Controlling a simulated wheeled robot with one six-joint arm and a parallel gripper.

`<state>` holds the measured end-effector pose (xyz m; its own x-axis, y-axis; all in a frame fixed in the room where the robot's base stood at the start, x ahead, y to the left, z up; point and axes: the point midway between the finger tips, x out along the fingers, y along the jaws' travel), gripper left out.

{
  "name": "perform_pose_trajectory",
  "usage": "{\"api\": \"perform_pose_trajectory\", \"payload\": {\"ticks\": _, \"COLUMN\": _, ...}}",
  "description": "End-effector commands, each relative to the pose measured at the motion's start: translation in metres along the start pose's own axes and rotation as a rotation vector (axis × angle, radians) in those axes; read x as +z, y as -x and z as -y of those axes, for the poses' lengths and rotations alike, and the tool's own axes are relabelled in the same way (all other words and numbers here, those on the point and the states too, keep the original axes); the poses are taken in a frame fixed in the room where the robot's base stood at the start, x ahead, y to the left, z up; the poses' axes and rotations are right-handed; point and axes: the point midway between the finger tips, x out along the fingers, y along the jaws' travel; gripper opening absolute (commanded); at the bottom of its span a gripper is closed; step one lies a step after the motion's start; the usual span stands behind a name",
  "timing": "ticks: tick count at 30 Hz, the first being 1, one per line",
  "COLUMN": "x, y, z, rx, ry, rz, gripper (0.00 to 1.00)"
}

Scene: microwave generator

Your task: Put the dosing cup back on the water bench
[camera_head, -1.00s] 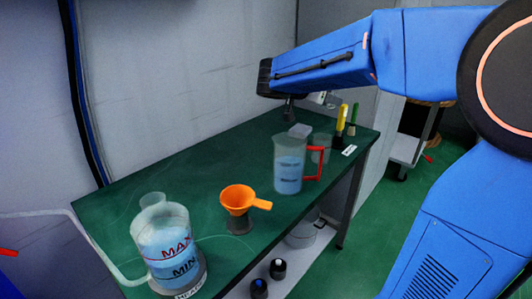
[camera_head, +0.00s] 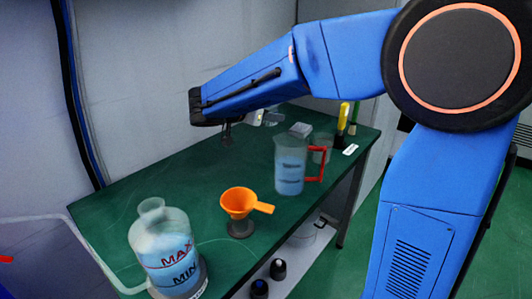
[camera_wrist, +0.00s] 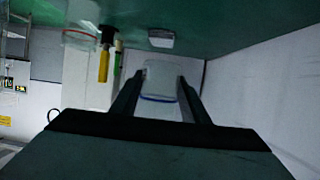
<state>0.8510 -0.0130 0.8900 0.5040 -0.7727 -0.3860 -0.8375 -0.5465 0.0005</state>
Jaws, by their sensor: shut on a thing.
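The dosing cup (camera_wrist: 160,82) is a small translucent vessel with a blue line near one end. In the wrist view it sits between the two dark fingers of my gripper (camera_wrist: 161,88), which is shut on it. In the head view the cup (camera_head: 273,118) is a small pale shape beside the wrist of my arm, partly hard to make out. It appears to be held above the back of the green-topped water bench (camera_head: 120,210), close to the wall. The wrist view is upside down, with the bench top along its upper edge.
A jug with a red handle (camera_head: 290,165) stands right of the bench's middle. An orange funnel (camera_head: 238,202) and a large MAX/MIN container (camera_head: 165,250) stand in front. A clear beaker (camera_head: 321,146), pale block (camera_head: 300,130) and yellow-handled tool (camera_head: 343,115) are at the right. The back left is clear.

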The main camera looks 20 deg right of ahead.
Motion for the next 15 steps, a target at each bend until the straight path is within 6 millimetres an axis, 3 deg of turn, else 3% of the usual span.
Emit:
{"api": "perform_pose_trajectory", "payload": {"ticks": 7, "x": 0.013, "y": 0.007, "z": 0.007, "rx": -0.010, "ry": 0.005, "rz": -0.002, "gripper": 0.16}}
{"api": "perform_pose_trajectory", "payload": {"ticks": 15, "x": 0.053, "y": -0.010, "z": 0.007, "rx": -0.009, "ry": 0.007, "rz": -0.002, "gripper": 0.16}}
